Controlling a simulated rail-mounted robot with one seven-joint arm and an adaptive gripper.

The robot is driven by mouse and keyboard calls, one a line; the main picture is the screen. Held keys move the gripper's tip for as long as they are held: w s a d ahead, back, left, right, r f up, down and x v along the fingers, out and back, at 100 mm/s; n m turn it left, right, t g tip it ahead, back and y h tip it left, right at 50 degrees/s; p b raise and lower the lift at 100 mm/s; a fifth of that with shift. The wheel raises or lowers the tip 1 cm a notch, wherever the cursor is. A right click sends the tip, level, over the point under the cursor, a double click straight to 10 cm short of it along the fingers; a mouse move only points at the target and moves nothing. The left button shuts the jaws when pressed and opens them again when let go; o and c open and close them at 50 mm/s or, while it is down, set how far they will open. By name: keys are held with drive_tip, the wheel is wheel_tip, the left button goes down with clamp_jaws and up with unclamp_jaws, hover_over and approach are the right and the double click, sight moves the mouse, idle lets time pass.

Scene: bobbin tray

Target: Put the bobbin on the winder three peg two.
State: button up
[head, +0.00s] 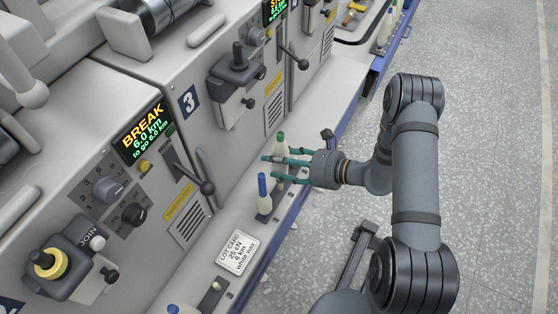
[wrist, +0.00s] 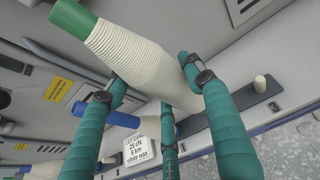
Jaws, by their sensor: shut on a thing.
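My gripper (head: 275,169) has its teal fingers shut around a cream-wound bobbin (head: 279,151) with a green top. In the wrist view the fingers (wrist: 160,95) close around this bobbin (wrist: 140,55), and its green end (wrist: 73,20) points to the upper left. The fingers hide its lower end in the head view, so I cannot tell whether it sits on a peg. A number 3 plate (head: 188,101) is on the machine front behind the gripper. A bare pale peg (wrist: 260,82) stands on a dark strip in the wrist view.
A blue-topped bobbin (head: 262,189) stands on the ledge just left of the held one; its blue top also shows in the wrist view (wrist: 167,127). A lot card (head: 236,254) lies further left. A lever (head: 204,185) juts from the machine front. The floor at right is clear.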

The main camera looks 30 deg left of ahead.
sight(286, 171)
drive_tip(key=shift+f+b, duration=1.45)
drive_tip(key=shift+f, duration=0.55)
drive_tip(key=shift+d+f+b, duration=0.1)
drive_tip(key=shift+f+b, duration=0.35)
drive_tip(key=shift+f, duration=0.2)
drive_tip(key=o, duration=1)
drive_tip(key=shift+c, duration=0.2)
drive_tip(key=p+v, duration=0.4)
drive_tip(key=v, duration=0.7)
